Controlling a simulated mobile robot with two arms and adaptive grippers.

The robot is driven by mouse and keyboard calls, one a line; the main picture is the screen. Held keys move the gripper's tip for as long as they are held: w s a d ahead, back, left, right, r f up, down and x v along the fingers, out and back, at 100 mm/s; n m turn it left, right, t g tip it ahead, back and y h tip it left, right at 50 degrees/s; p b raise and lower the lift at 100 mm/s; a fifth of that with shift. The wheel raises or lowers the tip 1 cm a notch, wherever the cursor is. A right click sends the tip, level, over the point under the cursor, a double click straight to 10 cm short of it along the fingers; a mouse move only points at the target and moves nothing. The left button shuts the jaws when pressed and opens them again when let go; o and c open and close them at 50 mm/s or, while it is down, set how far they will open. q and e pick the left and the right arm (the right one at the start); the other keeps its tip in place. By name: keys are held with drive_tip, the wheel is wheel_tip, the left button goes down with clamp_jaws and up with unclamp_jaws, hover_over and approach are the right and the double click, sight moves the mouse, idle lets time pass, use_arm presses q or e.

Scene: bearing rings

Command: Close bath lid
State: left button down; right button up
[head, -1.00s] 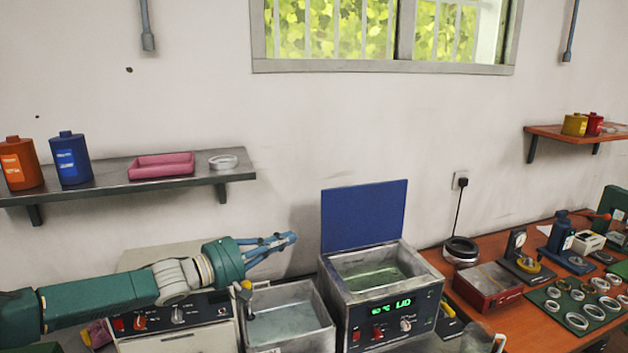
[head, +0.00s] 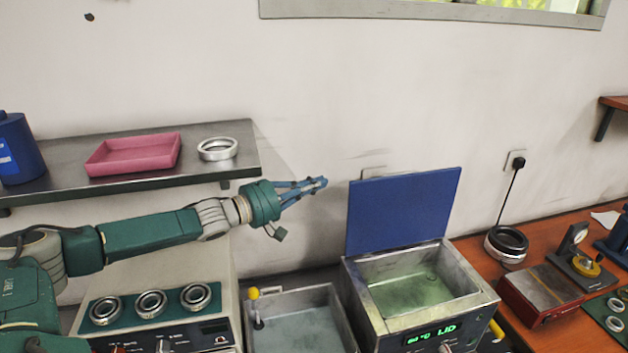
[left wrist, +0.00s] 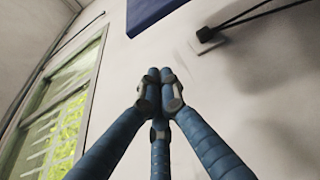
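The bath (head: 470,305) is a metal box with greenish liquid inside and a lit green display reading "LID". Its blue lid (head: 403,210) stands raised, near upright, along the back edge, so the bath is open. Part of the lid's blue panel also shows at the top of the left wrist view (left wrist: 150,12). My left gripper (head: 322,184) is left of the lid, near its upper left edge and apart from it. Its blue fingers are drawn together with nothing between them, as the left wrist view (left wrist: 160,75) shows. My right gripper is not seen.
An open metal tank (head: 342,325) with liquid stands left of the bath. A wall shelf (head: 60,200) with a pink tray (head: 130,155) and a metal ring (head: 218,149) is above my left arm.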

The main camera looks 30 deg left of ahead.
use_arm(q)
drive_tip(key=p+x, duration=0.3)
drive_tip(key=x, duration=0.4)
drive_tip(key=s+d+p, duration=0.1)
drive_tip(key=s+d, duration=0.1)
drive_tip(key=s, duration=0.1)
drive_tip(key=shift+d+f+p, duration=0.1)
drive_tip(key=shift+d+p, duration=0.25)
drive_tip(key=shift+w, duration=0.1)
